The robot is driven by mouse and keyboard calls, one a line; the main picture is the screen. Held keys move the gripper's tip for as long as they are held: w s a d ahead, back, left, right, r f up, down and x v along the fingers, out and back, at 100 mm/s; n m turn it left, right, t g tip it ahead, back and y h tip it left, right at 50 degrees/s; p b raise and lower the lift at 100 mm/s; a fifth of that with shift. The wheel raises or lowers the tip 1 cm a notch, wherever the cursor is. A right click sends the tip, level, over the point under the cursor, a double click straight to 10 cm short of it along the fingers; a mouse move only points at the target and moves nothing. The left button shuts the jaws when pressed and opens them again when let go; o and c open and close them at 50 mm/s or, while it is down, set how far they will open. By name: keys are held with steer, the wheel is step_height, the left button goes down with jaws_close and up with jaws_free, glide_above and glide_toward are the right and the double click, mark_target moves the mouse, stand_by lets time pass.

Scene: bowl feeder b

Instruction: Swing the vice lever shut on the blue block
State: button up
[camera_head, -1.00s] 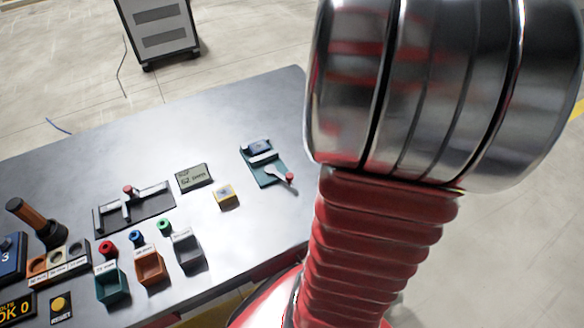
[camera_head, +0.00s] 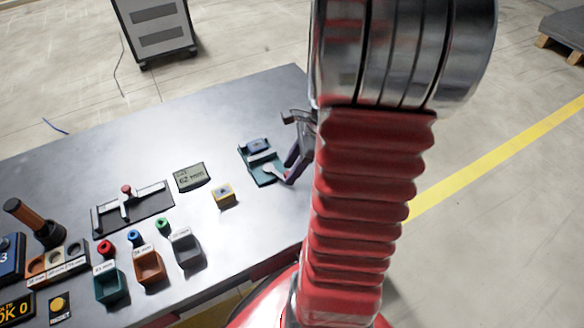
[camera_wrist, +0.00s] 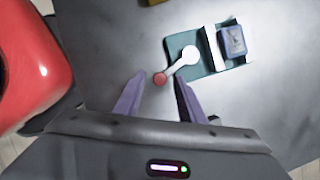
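The vice (camera_head: 247,172) is a small teal base at the right part of the table, with light jaws. The blue block (camera_head: 258,145) sits in it at the far end; it also shows in the wrist view (camera_wrist: 233,41). The white lever (camera_wrist: 184,61) pivots on the teal base and ends in a red knob (camera_wrist: 160,79). My gripper (camera_wrist: 157,82) is open, its two purple fingers on either side of the knob in the wrist view. I cannot tell whether they touch it. In the head view my gripper (camera_head: 289,170) is partly hidden by my arm.
To the left on the table are a yellow block (camera_head: 224,195), a display (camera_head: 193,177), a slotted lever plate (camera_head: 150,208) and several small coloured bins. The table is clear around the vice's far and left sides. A grey cabinet (camera_head: 157,30) stands on the floor behind.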

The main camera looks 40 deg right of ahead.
steer(key=shift+a+f, duration=0.1)
steer(key=shift+f, duration=0.15)
steer(key=shift+c, duration=0.4)
jaws_close()
steer(key=shift+a+m, duration=0.4)
steer(key=shift+o, duration=0.4)
jaws_free()
steer(key=shift+d+r, duration=0.1)
